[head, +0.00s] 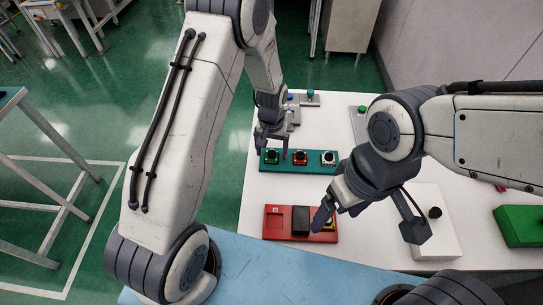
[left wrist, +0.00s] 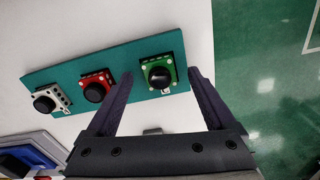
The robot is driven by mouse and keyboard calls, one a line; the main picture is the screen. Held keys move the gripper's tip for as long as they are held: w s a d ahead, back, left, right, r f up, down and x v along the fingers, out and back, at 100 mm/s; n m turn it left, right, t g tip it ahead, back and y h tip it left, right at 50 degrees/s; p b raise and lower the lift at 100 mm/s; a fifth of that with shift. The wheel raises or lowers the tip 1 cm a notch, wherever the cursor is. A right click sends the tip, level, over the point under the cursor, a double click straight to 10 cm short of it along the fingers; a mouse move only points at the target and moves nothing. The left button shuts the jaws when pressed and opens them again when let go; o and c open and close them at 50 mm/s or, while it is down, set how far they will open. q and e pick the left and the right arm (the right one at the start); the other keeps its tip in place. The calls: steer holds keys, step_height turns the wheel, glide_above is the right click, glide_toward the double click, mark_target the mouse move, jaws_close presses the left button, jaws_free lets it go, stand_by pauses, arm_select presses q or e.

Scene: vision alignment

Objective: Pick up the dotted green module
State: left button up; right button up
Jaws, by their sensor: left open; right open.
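The green module (head: 271,157) sits at the left end of a teal board (head: 315,170). It is a square green piece with a black round centre, and it also shows in the left wrist view (left wrist: 152,66) with pale marks at its corners. My left gripper (head: 270,146) is open, with its fingers on either side of the green module in the left wrist view (left wrist: 160,78). I cannot tell whether they touch it. My right gripper (head: 325,211) is open above the red tray.
A red module (head: 299,158) and a white module (head: 328,158) share the teal board. A red tray (head: 273,223) holds a black block (head: 300,219) and something yellow. A white box (head: 432,238) and a green block (head: 520,225) stand at the right. Grey fixtures stand behind.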

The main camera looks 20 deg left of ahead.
arm_select(q)
jaws_close()
